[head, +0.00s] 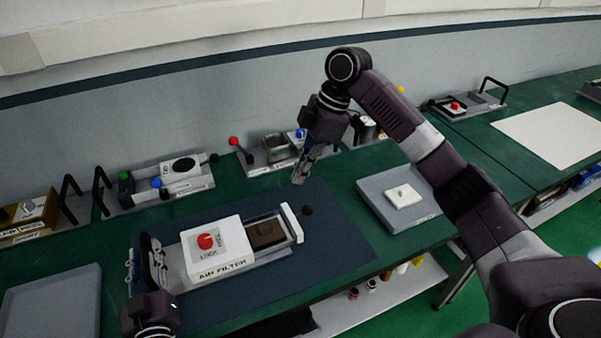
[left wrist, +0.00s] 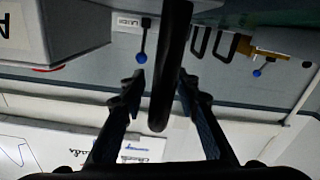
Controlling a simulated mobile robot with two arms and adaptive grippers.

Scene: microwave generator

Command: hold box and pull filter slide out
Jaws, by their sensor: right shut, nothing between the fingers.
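The white air filter box (head: 215,250) sits on the blue mat, with a red lock knob (head: 205,241) on top. The filter slide (head: 266,232) extends from its right side, showing a brown filter, a white end plate (head: 291,222) and a black knob (head: 308,210). My left gripper (head: 146,258) is at the box's left end. In the left wrist view its fingers (left wrist: 163,88) are apart, with a dark rounded bar (left wrist: 172,60) between them; contact cannot be told. My right gripper (head: 299,177) is shut and empty, above and behind the slide's outer end.
A grey tray (head: 375,187) with a small white block (head: 404,196) stands to the right. Another grey tray (head: 50,310) lies at front left. Several fixtures with levers and handles line the wall. The blue mat (head: 340,245) is clear right of the slide.

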